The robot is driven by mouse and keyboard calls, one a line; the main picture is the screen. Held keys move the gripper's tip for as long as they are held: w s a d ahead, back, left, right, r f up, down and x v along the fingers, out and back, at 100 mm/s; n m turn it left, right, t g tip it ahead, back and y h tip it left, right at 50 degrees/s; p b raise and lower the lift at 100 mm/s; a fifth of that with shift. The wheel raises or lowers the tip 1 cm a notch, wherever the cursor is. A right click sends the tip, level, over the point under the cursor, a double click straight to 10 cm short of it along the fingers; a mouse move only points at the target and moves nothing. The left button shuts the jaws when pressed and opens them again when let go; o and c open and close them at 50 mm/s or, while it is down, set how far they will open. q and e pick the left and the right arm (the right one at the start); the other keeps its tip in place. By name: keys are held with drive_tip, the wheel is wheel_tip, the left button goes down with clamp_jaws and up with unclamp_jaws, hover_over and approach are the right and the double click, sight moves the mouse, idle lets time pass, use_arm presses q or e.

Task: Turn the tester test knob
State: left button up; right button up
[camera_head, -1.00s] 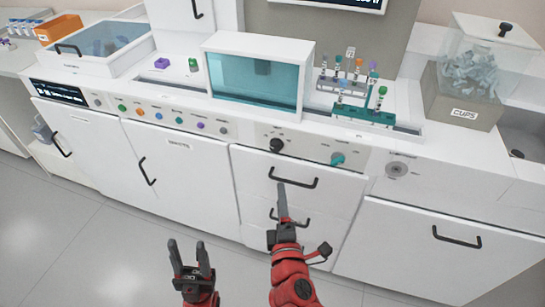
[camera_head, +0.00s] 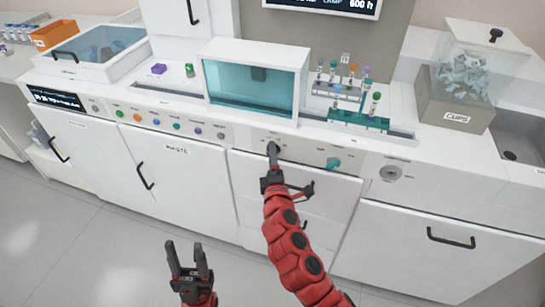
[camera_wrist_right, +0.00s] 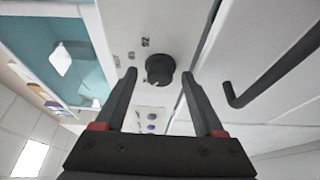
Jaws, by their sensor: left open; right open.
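The black test knob (camera_wrist_right: 160,70) sits on the white front panel in the right wrist view, just beyond and between my right gripper's fingers (camera_wrist_right: 160,75). In the head view my right gripper (camera_head: 273,160) reaches up to the panel and largely hides the knob. Its fingers are open, one on each side of the knob's line; I cannot tell whether they touch it. My left gripper (camera_head: 187,258) is open and empty, low in front of the cabinets and away from the panel.
A teal knob (camera_head: 333,163) is to the right on the same panel. Several coloured buttons (camera_head: 157,121) line the panel to the left. A black drawer handle (camera_wrist_right: 235,95) is close beside my right gripper. A tube rack (camera_head: 355,121) stands above on the counter.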

clamp_jaws()
idle(0.3)
drive_tip(key=shift+f, duration=0.1)
